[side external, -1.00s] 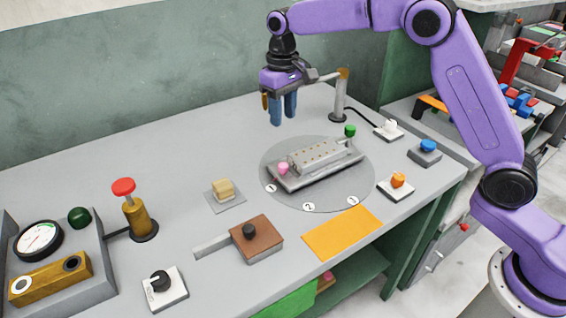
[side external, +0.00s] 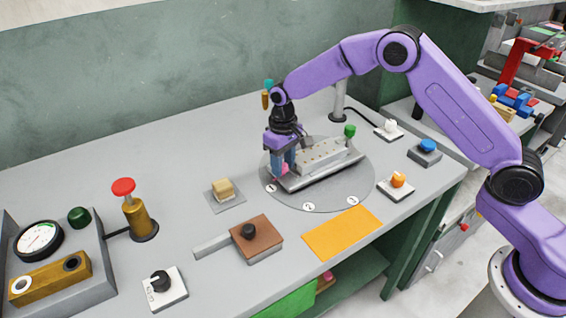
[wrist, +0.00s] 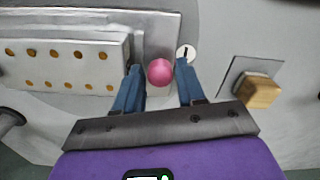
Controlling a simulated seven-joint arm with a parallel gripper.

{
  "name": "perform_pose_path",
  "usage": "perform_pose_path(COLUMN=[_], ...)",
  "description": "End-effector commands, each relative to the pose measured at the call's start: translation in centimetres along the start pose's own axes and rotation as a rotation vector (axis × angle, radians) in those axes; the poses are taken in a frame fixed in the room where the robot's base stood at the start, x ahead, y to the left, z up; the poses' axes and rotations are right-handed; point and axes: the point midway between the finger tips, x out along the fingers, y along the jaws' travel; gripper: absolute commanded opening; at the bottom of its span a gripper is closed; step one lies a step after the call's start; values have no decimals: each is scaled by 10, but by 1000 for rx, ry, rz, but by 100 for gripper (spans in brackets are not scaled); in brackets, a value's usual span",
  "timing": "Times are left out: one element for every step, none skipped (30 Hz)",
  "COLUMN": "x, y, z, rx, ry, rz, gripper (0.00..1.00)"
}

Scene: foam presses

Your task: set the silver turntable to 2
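The silver turntable (side external: 340,195) is a flat grey disc with round labels 1 (side external: 270,188), 2 (side external: 309,207) and 3 (side external: 352,201) along its front edge. It bears a silver plate with a block (side external: 330,155) full of small holes. A pink knob (wrist: 160,72) stands at the plate's end near label 1, and a green knob (side external: 349,131) at the other end. My gripper (wrist: 158,75) is open and low, with its blue fingers on either side of the pink knob. Gaps show between the knob and both fingers. In the side view my gripper (side external: 283,166) partly hides the knob.
A tan foam block (side external: 223,188) on a grey pad lies left of the turntable. A brown box with a black knob (side external: 256,239) and an orange mat (side external: 342,233) lie in front. Orange (side external: 398,180) and blue (side external: 428,145) buttons are at the right. A post (side external: 340,100) stands behind.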

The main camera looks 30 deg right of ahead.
Motion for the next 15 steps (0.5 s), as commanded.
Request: perform_pose_path(x=[2, 2, 2, 2, 2, 2, 2, 2, 2, 2, 2, 2, 2, 2, 2], y=[0, 0, 0, 0, 0, 0, 0, 0, 0, 0, 0, 0, 0, 0, 0], z=[0, 0, 0, 0, 0, 0, 0, 0, 0, 0, 0, 0, 0, 0, 0], rx=[0, 0, 0, 0, 0, 0, 0, 0, 0, 0, 0, 0, 0, 0, 0], ry=[0, 0, 0, 0, 0, 0, 0, 0, 0, 0, 0, 0, 0, 0, 0], rz=[0, 0, 0, 0, 0, 0, 0, 0, 0, 0, 0, 0, 0, 0, 0], gripper=[39, 39, 39, 39, 39, 39, 39, 39, 36, 26, 17, 4, 0, 0, 0])
